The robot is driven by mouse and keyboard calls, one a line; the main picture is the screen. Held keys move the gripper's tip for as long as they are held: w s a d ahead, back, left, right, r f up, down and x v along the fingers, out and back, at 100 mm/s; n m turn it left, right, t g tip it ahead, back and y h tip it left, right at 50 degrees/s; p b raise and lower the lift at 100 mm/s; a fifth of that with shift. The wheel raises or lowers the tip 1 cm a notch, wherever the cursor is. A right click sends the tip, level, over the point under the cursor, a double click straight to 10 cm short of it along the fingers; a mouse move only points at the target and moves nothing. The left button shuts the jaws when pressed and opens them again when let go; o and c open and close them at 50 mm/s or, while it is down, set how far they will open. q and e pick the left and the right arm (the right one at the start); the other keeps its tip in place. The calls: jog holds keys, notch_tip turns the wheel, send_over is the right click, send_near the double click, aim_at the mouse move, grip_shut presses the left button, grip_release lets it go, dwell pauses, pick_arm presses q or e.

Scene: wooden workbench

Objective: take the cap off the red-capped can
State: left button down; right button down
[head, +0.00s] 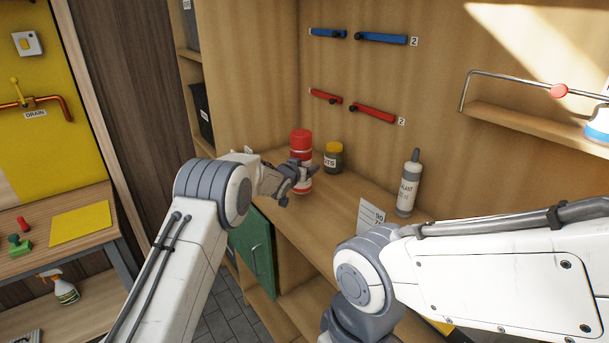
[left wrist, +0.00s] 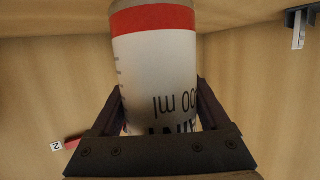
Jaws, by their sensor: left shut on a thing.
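The red-capped can (head: 301,158) stands upright on the wooden shelf, with its red cap (head: 300,137) on top. My left gripper (head: 304,177) is shut on the can's body, below the cap. In the left wrist view the can (left wrist: 157,68) sits between the two dark fingers, showing a white label with upside-down print and a red band. The cap cannot be made out in that view. My right arm reaches in from the right, but its gripper is out of view.
A dark jar with a yellow lid (head: 333,157) stands just right of the can. A sealant bottle (head: 407,184) and a white number card (head: 371,217) are farther right on the shelf. Blue levers (head: 381,39) and red levers (head: 373,112) are on the back wall. A green door (head: 254,254) hangs below.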

pick_arm(q)
jog(key=s+d+r+b, duration=0.4)
jog(key=s+d+r, duration=0.3)
jog(key=d+r, duration=0.1)
jog(key=shift+s+d+r, duration=0.2)
jog(key=shift+s+d, duration=0.1)
jog(key=shift+s, duration=0.1)
jog(key=c, duration=0.6)
grip_release()
grip_shut()
